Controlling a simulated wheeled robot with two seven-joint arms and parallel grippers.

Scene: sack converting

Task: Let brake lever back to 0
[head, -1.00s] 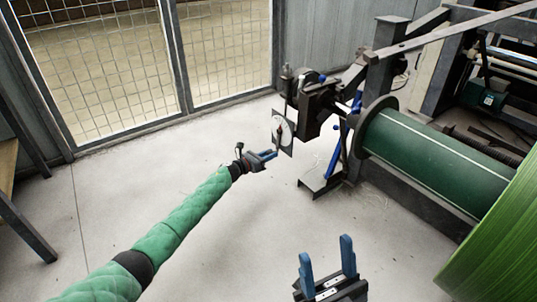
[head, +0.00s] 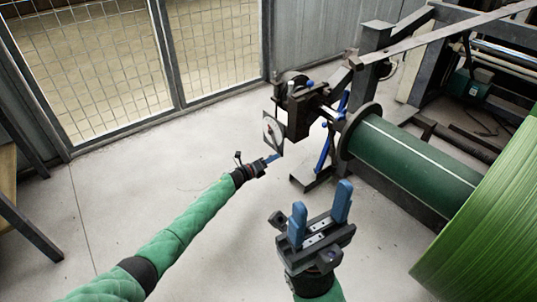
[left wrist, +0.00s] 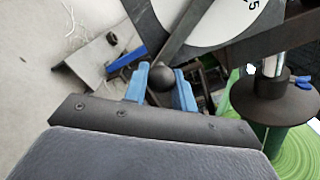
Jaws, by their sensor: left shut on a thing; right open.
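The brake lever (left wrist: 196,27) is a dark flat bar with a black ball knob (left wrist: 161,79) at its end. It crosses the white dial plate (left wrist: 225,18), where a "5" shows. My left gripper is shut on the knob, its blue fingers (left wrist: 162,90) on either side of it. In the head view my left gripper (head: 272,159) is just below the dial plate (head: 270,134); the lever is too small there to read its setting. The 0 mark cannot be made out. My right gripper (head: 320,215) is open and empty, with its fingers apart.
The brake stand (head: 314,176) and the dark green roller (head: 415,157) with its flange (head: 350,128) are right of the dial. A large light green roll (head: 490,220) fills the right edge. Bare concrete floor (head: 150,190) lies left. A mesh fence (head: 90,60) stands behind.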

